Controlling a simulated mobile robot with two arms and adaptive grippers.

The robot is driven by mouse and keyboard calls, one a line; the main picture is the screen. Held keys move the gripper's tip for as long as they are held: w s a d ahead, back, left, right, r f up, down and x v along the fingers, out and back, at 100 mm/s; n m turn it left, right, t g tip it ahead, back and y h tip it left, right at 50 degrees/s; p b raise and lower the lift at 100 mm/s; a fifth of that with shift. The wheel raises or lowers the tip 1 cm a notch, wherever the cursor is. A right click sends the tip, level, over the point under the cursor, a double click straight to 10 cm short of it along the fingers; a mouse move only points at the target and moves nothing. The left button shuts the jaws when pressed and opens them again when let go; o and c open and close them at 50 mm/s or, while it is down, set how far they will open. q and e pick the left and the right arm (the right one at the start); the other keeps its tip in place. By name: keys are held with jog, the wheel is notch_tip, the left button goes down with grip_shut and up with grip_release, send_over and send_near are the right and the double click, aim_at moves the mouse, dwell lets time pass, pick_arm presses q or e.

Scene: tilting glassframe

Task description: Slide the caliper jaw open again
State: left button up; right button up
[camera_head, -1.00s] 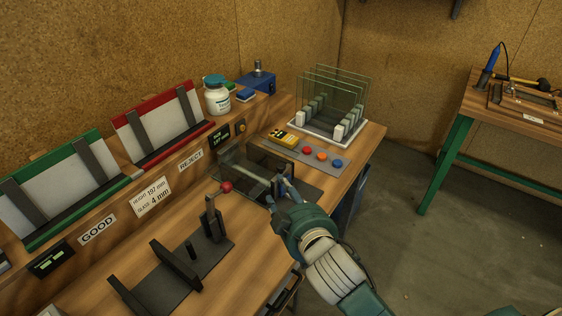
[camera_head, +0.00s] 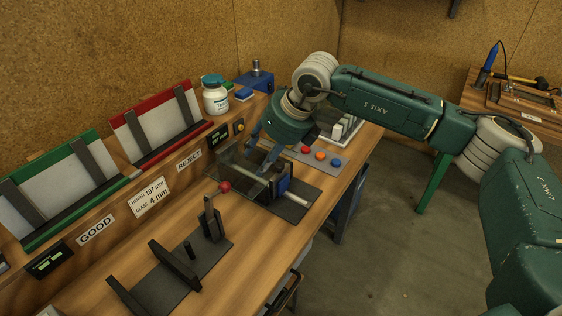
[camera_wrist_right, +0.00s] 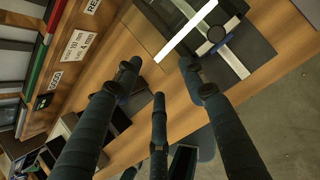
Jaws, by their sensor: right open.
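The caliper is a pale rail (camera_head: 289,194) on a dark base plate (camera_head: 304,199) on the bench. Its blue jaw (camera_head: 283,185) stands across the rail, right of a clear, dark-tinted pane (camera_head: 240,163). The rail and the round blue part of the caliper also show at the upper right of the right wrist view (camera_wrist_right: 216,34). My right gripper (camera_head: 264,148) is open and empty, with its fingers pointing down just behind the jaw. In the wrist view its fingers (camera_wrist_right: 158,74) are spread apart, with the caliper beyond them. The left gripper is out of view.
Red, orange and blue buttons (camera_head: 320,154) sit close right of my right gripper. A red-knobbed lever (camera_head: 225,187) stands in front of the caliper. The white bottle (camera_head: 215,98) is on the shelf.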

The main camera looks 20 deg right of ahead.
aim_at(280, 165)
jog(key=w+d+r+m+h, duration=0.1)
jog(key=d+r+h, duration=0.15)
jog(key=d, duration=0.55)
jog(key=p+x, duration=0.3)
jog(key=x, duration=0.7)
jog(key=shift+w+a+f, duration=0.1)
jog(key=shift+w, duration=0.15)
jog(key=shift+w+a+f+p, duration=0.1)
jog(key=shift+w+f+p, duration=0.2)
jog(key=shift+f, duration=0.35)
grip_shut()
